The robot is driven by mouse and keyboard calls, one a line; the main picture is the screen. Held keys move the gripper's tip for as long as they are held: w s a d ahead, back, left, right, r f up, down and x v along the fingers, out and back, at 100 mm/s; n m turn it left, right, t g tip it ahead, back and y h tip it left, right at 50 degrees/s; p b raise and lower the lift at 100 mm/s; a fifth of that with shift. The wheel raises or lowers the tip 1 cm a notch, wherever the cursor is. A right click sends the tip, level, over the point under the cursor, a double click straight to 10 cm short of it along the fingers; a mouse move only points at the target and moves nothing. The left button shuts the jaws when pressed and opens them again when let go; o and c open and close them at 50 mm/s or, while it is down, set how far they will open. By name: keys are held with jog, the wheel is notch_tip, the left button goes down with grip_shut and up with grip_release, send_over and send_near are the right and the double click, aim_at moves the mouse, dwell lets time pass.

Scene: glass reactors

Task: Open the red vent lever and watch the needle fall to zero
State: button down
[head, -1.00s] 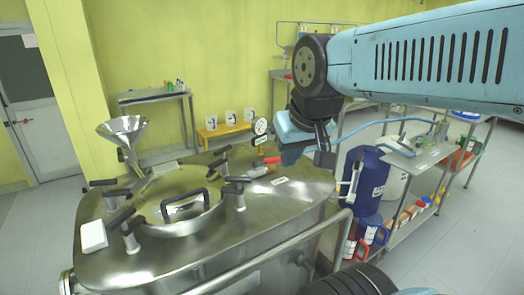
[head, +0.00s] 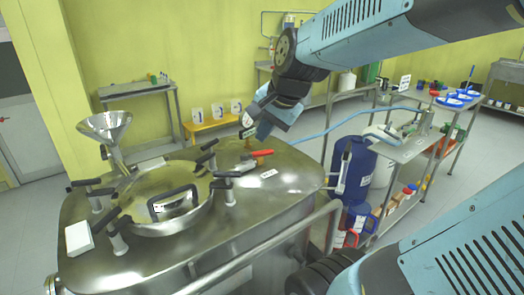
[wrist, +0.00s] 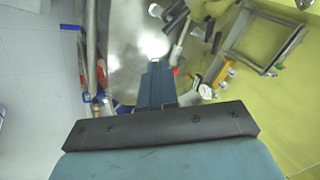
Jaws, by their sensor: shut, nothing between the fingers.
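The red vent lever (head: 262,153) lies roughly level on the right part of the steel reactor top (head: 295,165), beside a metal fitting. In the wrist view, a bit of red, probably the lever (wrist: 176,71), shows just right of the fingers. The pressure gauge shows in the wrist view as a small white dial (wrist: 196,82); its needle is too small to read. In the head view my gripper mostly covers the gauge, with its tag (head: 248,132) showing below. My gripper (head: 264,131) is shut and empty, pointing down near the gauge and lever. I cannot tell its exact gap to the lever.
A round hatch (head: 172,200) with black-handled clamps and a steel funnel (head: 106,128) stand left on the reactor. A steel rail (head: 270,245) runs along the front. A blue drum (head: 353,168) and a shelved cart (head: 405,155) stand at right.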

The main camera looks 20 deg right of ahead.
jog(key=w+d+f+m, duration=0.3)
jog(key=w+m, duration=0.3)
jog(key=m, duration=0.1)
jog(key=w+d+f+m, duration=0.2)
jog(key=w+m, duration=0.3)
jog(key=m, duration=0.2)
jog(key=m+h, duration=0.2)
jog(key=m, duration=1.1)
send_near(264, 155)
jog(key=shift+t, duration=0.3)
jog(key=shift+s+x, duration=0.1)
jog(key=shift+x, duration=1.4)
jog(key=shift+s+x, duration=0.15)
jog(key=shift+x, duration=1.4)
jog(key=shift+d+f, duration=0.15)
jog(key=shift+w, duration=0.1)
